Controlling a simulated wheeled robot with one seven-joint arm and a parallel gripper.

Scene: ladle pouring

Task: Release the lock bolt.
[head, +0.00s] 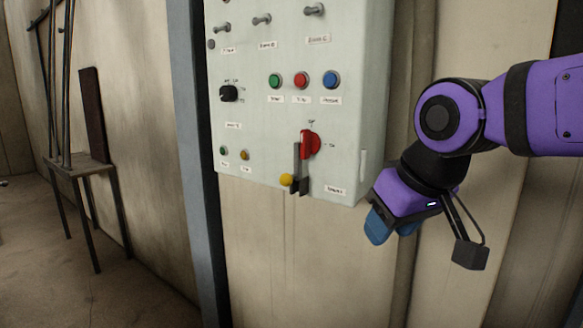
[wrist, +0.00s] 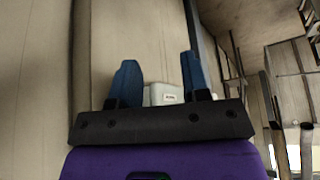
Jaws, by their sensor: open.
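The likely lock bolt is the part with a yellow knob (head: 287,180) at the lower edge of the control panel (head: 255,130). The knob sits beside a dark bracket (head: 299,187). A grey bar runs up from the bracket to a red rotary switch (head: 311,144). My gripper (head: 379,224) is to the right of and below the panel's lower right corner, apart from the knob. In the wrist view its two blue fingers (wrist: 158,76) are spread with nothing between them. A small pale piece of the panel (wrist: 165,94) shows beyond them; the knob is not visible there.
The panel also carries a black selector (head: 229,93), green, red and blue buttons (head: 302,80), and toggle switches at the top. A grey post (head: 190,130) stands left of the panel. A stool-like stand (head: 80,167) is farther left. The wall below the panel is clear.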

